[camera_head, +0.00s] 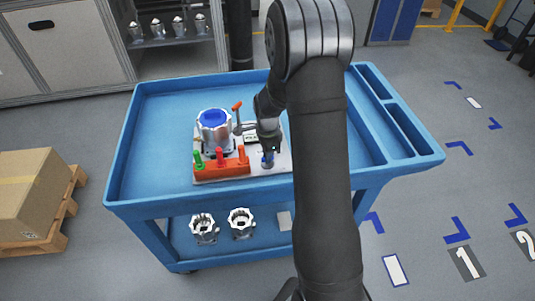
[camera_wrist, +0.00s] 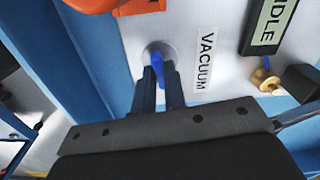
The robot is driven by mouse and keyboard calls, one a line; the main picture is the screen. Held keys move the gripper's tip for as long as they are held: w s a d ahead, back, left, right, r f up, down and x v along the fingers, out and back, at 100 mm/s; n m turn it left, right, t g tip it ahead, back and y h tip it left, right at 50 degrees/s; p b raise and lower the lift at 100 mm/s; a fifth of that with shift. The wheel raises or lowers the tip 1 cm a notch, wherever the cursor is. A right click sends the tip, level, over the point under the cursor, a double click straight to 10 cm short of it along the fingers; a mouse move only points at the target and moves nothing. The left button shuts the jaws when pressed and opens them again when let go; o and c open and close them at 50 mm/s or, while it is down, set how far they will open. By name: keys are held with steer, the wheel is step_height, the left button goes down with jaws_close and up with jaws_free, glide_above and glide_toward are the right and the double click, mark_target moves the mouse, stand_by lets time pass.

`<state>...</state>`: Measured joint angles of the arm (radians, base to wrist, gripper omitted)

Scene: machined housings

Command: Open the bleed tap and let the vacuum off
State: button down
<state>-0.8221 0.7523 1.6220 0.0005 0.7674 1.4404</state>
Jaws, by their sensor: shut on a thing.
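The tap with a blue handle (camera_wrist: 158,68) sits on a round metal boss on the light panel, beside a VACUUM label (camera_wrist: 206,58). In the head view the blue handle (camera_head: 267,160) is low on the right of the fixture plate (camera_head: 284,160). My gripper (camera_wrist: 160,82) points at the panel, with its two dark fingers shut on the blue handle; the fingers hide part of it. In the head view my gripper (camera_head: 268,148) is over the tap. A silver housing with a blue top (camera_head: 213,122) stands on the same fixture.
An orange block (camera_head: 222,170) with green and red knobs is left of the tap. An orange-tipped lever (camera_head: 237,106) stands behind. The blue cart (camera_head: 160,120) has free room at left.

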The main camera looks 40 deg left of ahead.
steer(key=n, duration=0.7)
steer(key=shift+n, duration=0.4)
steer(key=n, duration=0.3)
steer(key=shift+n, duration=2.1)
steer(key=shift+r, duration=0.1)
steer(key=c, duration=1.5)
jaws_free()
